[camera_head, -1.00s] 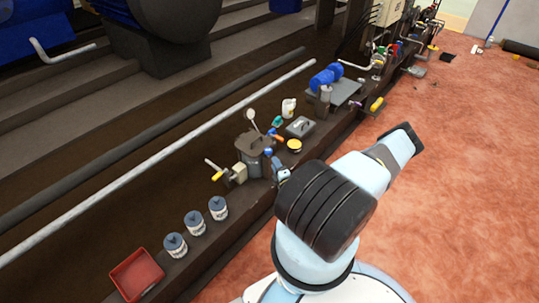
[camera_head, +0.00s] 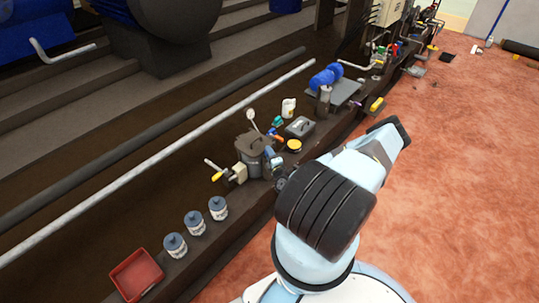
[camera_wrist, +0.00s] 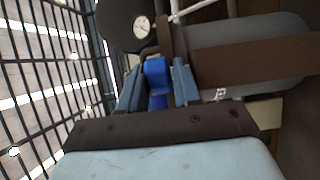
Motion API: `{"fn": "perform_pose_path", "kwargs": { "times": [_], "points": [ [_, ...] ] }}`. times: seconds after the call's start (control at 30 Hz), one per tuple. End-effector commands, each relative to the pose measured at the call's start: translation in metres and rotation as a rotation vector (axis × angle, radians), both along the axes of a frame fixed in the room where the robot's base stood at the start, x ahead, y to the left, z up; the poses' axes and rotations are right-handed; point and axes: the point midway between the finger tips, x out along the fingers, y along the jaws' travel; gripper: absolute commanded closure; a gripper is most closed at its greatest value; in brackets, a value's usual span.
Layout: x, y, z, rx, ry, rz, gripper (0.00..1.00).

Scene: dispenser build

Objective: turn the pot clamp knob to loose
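The grey lidded pot (camera_head: 252,148) stands upright on the dark ledge in the head view. The blue knob (camera_wrist: 156,74) is the pot clamp knob as far as I can tell; it shows in the wrist view between the two fingers of my gripper (camera_wrist: 158,80). The fingers stand on either side of the knob, with narrow gaps seeming to show beside it; firm contact is not visible. In the head view my gripper (camera_head: 270,157) is at the right side of the pot and hides the knob.
A valve with a yellow handle (camera_head: 217,177) sits left of the pot. Several blue-lidded jars (camera_head: 195,223) and a red tray (camera_head: 136,274) stand nearer. A grey box (camera_head: 300,127) and a yellow-topped item (camera_head: 294,145) lie to the right. A round gauge (camera_wrist: 141,27) shows in the wrist view.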

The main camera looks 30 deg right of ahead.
Motion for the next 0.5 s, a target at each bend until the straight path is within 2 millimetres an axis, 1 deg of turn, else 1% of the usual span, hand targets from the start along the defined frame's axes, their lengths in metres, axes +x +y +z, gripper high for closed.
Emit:
{"fn": "perform_pose_path", "kwargs": {
  "times": [0.03, 0.07, 0.3, 0.5],
  "points": [
    [-0.0001, 0.0, -0.0003, 0.0, 0.001, 0.0, 0.74],
    [-0.0001, 0.0, -0.0003, 0.0, 0.001, 0.0, 0.77],
    [-0.0005, 0.0002, -0.0012, 0.0, 0.003, 0.0, 1.0],
    [-0.0007, -0.0001, -0.0017, 0.0, 0.004, 0.011, 1.0]
  ]
}}
